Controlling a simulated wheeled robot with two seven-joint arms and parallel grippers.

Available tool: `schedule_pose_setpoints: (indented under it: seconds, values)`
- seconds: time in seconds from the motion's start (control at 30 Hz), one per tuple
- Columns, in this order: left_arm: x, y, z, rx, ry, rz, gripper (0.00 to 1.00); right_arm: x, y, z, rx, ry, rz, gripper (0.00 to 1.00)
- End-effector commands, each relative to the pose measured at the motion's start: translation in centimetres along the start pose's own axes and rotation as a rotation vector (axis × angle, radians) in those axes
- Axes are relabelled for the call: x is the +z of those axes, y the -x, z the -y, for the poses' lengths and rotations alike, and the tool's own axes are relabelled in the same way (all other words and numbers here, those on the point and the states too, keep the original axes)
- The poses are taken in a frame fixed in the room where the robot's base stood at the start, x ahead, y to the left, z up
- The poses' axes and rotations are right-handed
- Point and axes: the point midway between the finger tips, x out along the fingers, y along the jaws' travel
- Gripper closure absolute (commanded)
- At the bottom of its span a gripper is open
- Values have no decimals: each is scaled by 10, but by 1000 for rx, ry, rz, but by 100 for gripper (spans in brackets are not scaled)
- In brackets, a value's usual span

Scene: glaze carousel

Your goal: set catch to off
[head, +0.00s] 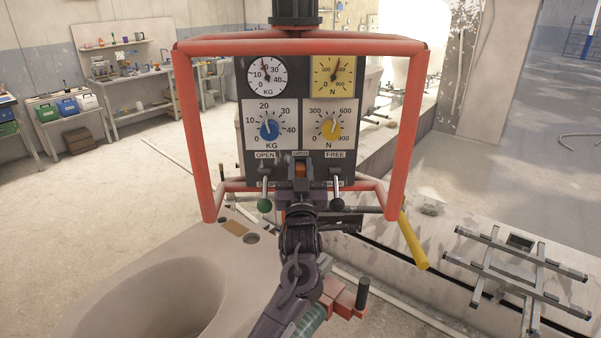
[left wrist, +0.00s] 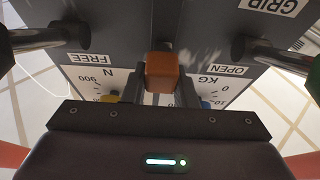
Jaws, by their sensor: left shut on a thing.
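A dark control panel (head: 290,110) hangs inside a red tubular frame (head: 300,47). Low in its middle is a small orange block (head: 300,170), which I take to be the catch; its label is too small to read. My left gripper (head: 300,182) is at this block, fingers pointing at the panel. In the left wrist view the orange block (left wrist: 161,72) sits between the fingertips (left wrist: 161,88), and the gripper is shut on it. Which setting the catch is at cannot be told. My right gripper is not in view.
Levers with a green ball (head: 264,205) under OPEN and a dark ball (head: 336,204) under FREE flank the gripper closely. Above are a blue knob (head: 269,130) and a yellow knob (head: 331,130). A yellow grip (head: 413,245) sticks out at the frame's right.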

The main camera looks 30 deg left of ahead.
Motion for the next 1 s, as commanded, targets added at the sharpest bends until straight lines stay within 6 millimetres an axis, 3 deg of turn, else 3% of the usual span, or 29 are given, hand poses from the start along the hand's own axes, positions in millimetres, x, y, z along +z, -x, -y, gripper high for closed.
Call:
schedule_pose_setpoints:
  seconds: [0.2, 0.23, 0.4, 0.73, 1.0]
  values:
    - [-6, -2, 0, -1, 4, -15, 100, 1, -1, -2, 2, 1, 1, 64]
    - [-6, -2, 0, -1, 4, -16, 72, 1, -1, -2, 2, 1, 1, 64]
    - [-5, -2, 0, -1, 3, -14, 53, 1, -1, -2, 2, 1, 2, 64]
    - [-2, 5, 0, 0, 3, -10, 53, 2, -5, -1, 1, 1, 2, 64]
    - [1, 50, 0, 0, 4, -10, 53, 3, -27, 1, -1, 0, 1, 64]
